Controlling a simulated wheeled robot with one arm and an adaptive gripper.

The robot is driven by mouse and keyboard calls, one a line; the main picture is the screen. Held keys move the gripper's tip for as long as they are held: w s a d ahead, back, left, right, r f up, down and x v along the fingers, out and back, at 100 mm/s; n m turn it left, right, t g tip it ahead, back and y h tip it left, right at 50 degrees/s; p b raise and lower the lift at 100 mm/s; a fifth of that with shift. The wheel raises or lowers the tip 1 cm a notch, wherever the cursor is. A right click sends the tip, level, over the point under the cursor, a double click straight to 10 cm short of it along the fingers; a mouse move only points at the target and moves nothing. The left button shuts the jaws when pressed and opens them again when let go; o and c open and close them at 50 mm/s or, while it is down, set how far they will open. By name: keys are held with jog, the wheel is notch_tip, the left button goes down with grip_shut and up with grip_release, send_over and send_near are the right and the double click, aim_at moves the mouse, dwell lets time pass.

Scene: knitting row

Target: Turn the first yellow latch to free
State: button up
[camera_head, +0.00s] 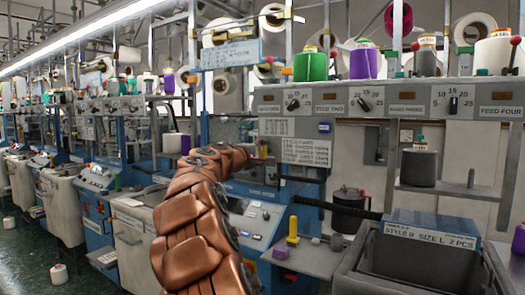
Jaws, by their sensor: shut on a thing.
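A yellow upright piece (293,230) stands on the ledge at the machine's front. I cannot tell whether either is the first yellow latch or which way a latch is turned. My copper-coloured arm rises from the bottom centre and bends right towards the blue machine. Its far end stops near the machine's front, above and left of the yellow pieces. My gripper is not visible beyond the arm's links, so its contact with anything is hidden.
A grey bin (470,270) with a blue-and-white label stands at bottom right. A dark canister (350,210) is behind the ledge. The feed panel (400,100) with knobs runs above, under several yarn cones.

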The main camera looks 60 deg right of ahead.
dwell(0.4)
jog(key=o, duration=1.2)
jog(key=shift+c, duration=0.2)
jog(key=shift+a, duration=0.1)
jog(key=a, duration=1.2)
jog(key=shift+s, duration=0.2)
jog(key=shift+s+f, duration=0.1)
